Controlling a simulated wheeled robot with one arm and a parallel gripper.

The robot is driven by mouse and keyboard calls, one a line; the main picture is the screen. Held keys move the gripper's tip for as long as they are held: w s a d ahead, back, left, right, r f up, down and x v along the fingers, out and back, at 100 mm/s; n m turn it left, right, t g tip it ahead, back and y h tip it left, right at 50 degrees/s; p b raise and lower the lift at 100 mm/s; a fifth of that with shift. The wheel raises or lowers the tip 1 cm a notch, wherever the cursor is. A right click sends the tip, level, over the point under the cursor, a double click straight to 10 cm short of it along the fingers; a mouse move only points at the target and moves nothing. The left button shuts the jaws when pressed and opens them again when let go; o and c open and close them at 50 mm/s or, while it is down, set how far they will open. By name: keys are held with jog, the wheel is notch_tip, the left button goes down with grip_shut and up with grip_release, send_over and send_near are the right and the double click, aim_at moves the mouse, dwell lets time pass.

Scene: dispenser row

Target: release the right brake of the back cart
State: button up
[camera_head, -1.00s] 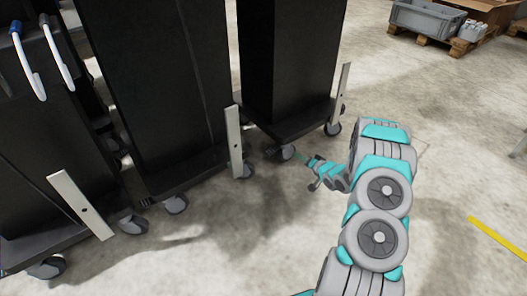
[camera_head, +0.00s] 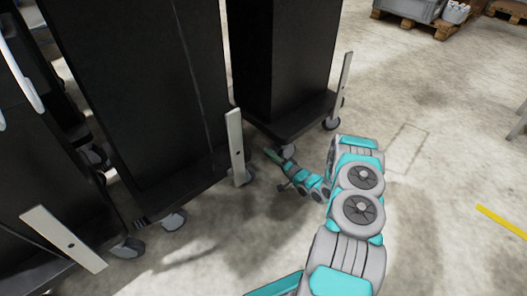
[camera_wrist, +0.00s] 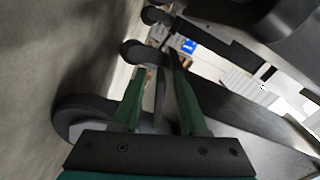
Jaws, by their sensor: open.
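The back cart (camera_head: 285,60) is the tall black cart farthest from me in the head view. One caster (camera_head: 288,151) shows under its near left corner and another caster (camera_head: 332,123) under its right end. My gripper (camera_head: 268,152) is low by the near left caster, its jaws partly hard to see there. In the wrist view my gripper (camera_wrist: 160,95) is open, with green fingers apart. A thin dark upright piece shows between them; I cannot tell if it is the brake lever. A large wheel (camera_wrist: 75,115) is just left of the fingers.
A middle black cart (camera_head: 140,90) and a nearer cart at the left stand close by, with pale upright plates (camera_head: 236,145) and (camera_head: 65,240). Open concrete floor lies to the right, with a yellow line (camera_head: 500,233). A pallet with a grey bin (camera_head: 408,8) is far back.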

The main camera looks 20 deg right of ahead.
jog(key=shift+x, duration=1.8)
grip_shut()
